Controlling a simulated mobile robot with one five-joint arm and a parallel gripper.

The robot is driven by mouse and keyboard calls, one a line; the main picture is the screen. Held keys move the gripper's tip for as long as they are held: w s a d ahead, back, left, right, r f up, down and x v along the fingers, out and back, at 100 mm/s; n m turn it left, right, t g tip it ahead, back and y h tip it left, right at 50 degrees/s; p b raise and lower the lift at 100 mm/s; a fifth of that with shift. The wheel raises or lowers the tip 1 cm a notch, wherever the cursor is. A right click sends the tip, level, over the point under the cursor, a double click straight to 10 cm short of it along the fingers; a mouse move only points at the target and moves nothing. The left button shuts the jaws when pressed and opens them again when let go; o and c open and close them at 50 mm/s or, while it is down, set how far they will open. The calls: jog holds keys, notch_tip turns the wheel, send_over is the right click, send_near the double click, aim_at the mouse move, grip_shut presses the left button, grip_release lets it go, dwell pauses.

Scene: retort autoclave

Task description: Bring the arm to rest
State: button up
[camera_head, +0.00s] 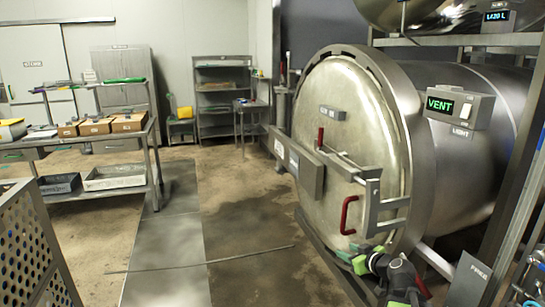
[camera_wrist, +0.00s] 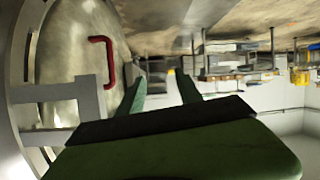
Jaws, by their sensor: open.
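My arm (camera_head: 400,283) shows at the bottom right of the head view, low in front of the retort door. My gripper (camera_wrist: 162,90) shows its two green fingers apart in the wrist view, with nothing between them. The wrist picture is turned over, with the floor at the top. The round steel retort door (camera_head: 350,130) appears shut against the vessel. Its red handle (camera_head: 348,214) also shows in the wrist view (camera_wrist: 106,60), left of the fingers and apart from them.
The vessel's display (camera_head: 440,104) reads VENT. A long thin rod (camera_head: 200,264) lies across the floor mat and bare floor. A perforated metal panel (camera_head: 28,255) stands at the lower left. A table (camera_head: 150,133) with boxes stands at left. The middle floor is otherwise clear.

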jog(key=s+a+f+n+g, duration=0.1)
jog(key=s+a+f+g, duration=0.25)
jog(key=a, duration=0.45)
jog(key=s+a+f+n+g, duration=0.15)
jog(key=a+f, duration=0.25)
jog(key=a, duration=0.4)
jog(key=s+a+f+g, duration=0.3)
jog(key=a, duration=0.5)
jog(key=s+d+f+m+g+h, duration=0.4)
jog(key=s+d+m+g, duration=0.1)
jog(key=s+d+m, duration=0.3)
notch_tip(320, 180, up, 13)
jog(key=p, duration=1.2)
jog(key=shift+s+d+n, duration=0.15)
jog(key=shift+s+n, duration=0.2)
jog(key=shift+s, duration=0.1)
jog(key=shift+c, duration=0.5)
jog(key=shift+d, duration=0.1)
